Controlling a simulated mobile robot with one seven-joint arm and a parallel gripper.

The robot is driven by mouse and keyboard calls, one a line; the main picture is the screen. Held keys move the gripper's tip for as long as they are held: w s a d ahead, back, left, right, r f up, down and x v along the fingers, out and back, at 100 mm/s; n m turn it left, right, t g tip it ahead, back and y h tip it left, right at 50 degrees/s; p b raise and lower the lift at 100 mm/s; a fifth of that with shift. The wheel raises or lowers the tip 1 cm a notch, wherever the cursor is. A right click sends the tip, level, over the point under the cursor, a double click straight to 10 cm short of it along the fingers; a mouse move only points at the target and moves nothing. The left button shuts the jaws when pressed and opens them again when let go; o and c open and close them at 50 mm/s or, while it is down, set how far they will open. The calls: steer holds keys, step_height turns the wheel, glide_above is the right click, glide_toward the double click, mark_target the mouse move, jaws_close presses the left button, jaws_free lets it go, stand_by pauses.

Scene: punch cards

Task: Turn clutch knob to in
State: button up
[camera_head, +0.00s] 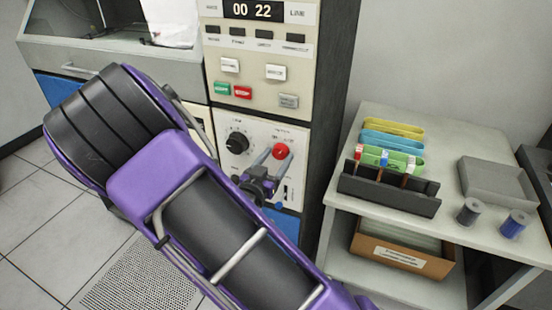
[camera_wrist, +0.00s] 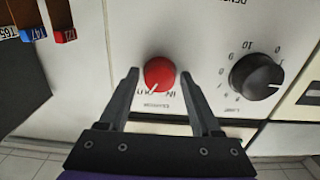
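The red clutch knob (camera_head: 280,151) sits on the cream machine panel. In the wrist view the knob (camera_wrist: 160,72) is near the centre, with the panel lettering upside down. Its white pointer mark aims down and slightly left, toward the lettering that seems to read OUT; IN is to its right. My gripper (camera_head: 271,164) is in front of the panel. In the wrist view its open fingers (camera_wrist: 160,80) stand on either side of the knob, with a visible gap on each side. Contact is not seen.
A black numbered dial (camera_head: 237,142) is left of the red knob, with white, green and red buttons above. A side table (camera_head: 352,245) at right holds a black card rack (camera_head: 388,190), a grey tray (camera_head: 497,180) and two spools. My purple arm hides the lower panel.

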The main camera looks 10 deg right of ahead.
jaws_close()
steer(key=n+p, duration=0.2)
steer(key=n, duration=0.1)
steer(key=shift+r+p, duration=0.15)
steer(key=shift+p, duration=0.2)
steer(key=n+p, duration=0.2)
steer(key=shift+s+n, duration=0.1)
steer(key=shift+n, duration=0.3)
steer(key=n+p, duration=0.1)
steer(key=n, duration=0.2)
steer(key=shift+p, duration=0.4)
steer(key=shift+n+p, duration=0.65)
steer(key=shift+n, duration=0.95)
